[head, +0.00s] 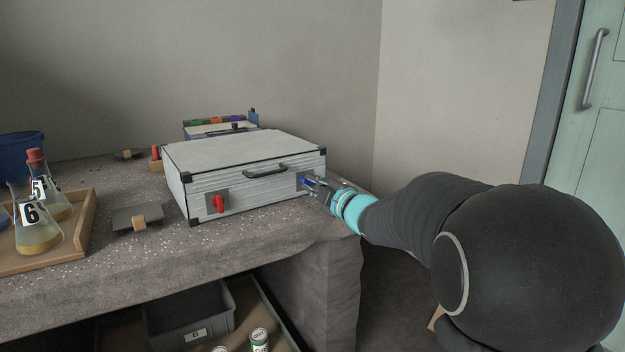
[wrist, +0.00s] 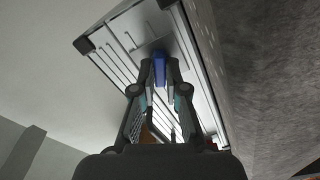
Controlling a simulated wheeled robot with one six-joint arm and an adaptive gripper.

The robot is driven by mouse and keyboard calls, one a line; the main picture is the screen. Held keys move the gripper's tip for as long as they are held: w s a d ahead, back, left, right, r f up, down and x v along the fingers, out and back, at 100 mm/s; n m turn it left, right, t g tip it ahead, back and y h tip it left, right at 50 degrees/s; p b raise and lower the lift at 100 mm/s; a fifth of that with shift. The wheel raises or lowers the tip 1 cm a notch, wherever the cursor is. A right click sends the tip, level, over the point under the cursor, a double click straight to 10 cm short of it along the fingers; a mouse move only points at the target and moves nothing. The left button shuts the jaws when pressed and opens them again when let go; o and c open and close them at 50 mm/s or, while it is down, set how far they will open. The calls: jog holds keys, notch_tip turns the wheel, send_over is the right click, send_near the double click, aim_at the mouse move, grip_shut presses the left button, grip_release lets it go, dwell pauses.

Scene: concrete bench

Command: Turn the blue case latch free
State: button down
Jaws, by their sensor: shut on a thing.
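A silver case (head: 245,165) with black corners lies closed on the concrete bench, its ribbed front facing me. The blue latch (head: 309,182) is at the right end of that front; in the wrist view the blue latch (wrist: 159,70) shows between the fingertips. A red latch (head: 218,203) is at the left end of the front, and a dark handle (head: 265,170) is between them. My gripper (head: 318,186) is at the case's right front, shut on the blue latch; in the wrist view my gripper (wrist: 159,80) hides part of it.
A wooden tray (head: 80,245) with numbered flasks stands at the left. A grey scraper-like tool (head: 137,218) lies on the bench between tray and case. A box with coloured tabs (head: 215,125) is behind the case. A grey bin (head: 188,315) is below the bench.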

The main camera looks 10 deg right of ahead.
jog(key=m+p, duration=0.4)
jog(key=m, duration=0.3)
jog(key=shift+r, duration=0.1)
jog(key=m+p, duration=0.3)
jog(key=m, duration=0.2)
jog(key=shift+m, duration=0.4)
jog(key=c, duration=1.2)
grip_release()
jog(key=v, duration=1.2)
